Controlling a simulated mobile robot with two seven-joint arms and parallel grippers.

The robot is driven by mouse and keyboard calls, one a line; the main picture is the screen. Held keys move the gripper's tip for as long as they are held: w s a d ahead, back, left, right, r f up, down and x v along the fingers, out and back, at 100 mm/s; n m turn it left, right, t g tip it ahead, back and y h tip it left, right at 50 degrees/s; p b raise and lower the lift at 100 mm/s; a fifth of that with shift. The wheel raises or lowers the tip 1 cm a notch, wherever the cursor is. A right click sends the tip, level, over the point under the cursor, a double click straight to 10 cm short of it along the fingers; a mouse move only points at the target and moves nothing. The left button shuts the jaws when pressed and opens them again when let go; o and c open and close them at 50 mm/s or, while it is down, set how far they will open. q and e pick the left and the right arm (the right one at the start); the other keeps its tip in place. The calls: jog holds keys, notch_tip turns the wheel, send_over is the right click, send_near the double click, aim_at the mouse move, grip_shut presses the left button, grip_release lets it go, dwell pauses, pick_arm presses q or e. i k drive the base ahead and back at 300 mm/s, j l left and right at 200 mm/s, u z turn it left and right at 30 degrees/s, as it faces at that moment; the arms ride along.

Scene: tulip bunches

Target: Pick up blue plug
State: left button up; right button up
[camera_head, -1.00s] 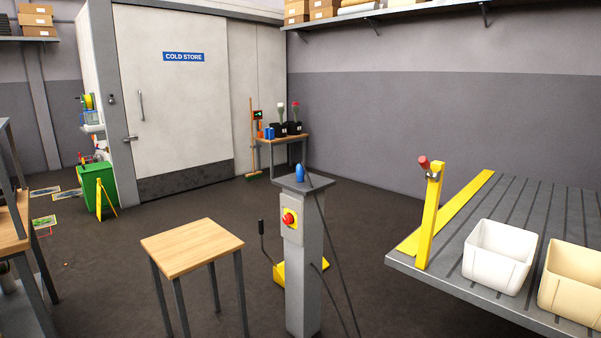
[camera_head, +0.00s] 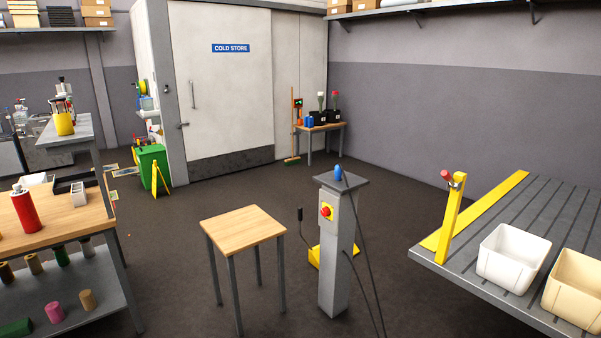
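The blue plug (camera_head: 338,172) stands on the flat top of a grey pedestal (camera_head: 341,240), right of the picture's middle. A dark cable runs from near it down the pedestal's right side to the floor. Neither of my grippers shows in the head view.
A small wooden table (camera_head: 243,229) stands left of the pedestal, its top empty. A grey slatted bench (camera_head: 440,259) with white (camera_head: 513,256) and cream bins (camera_head: 575,287) is at the right. A wooden workbench (camera_head: 80,212) is at the left. Open floor lies beyond the pedestal.

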aim_at(337, 170)
jog(key=i+l+u, duration=0.3)
jog(key=u, duration=0.2)
jog(key=i+l+u, duration=0.3)
jog(key=l+u, duration=0.15)
jog(key=i+l+u, duration=0.2)
jog(key=l+u, duration=0.3)
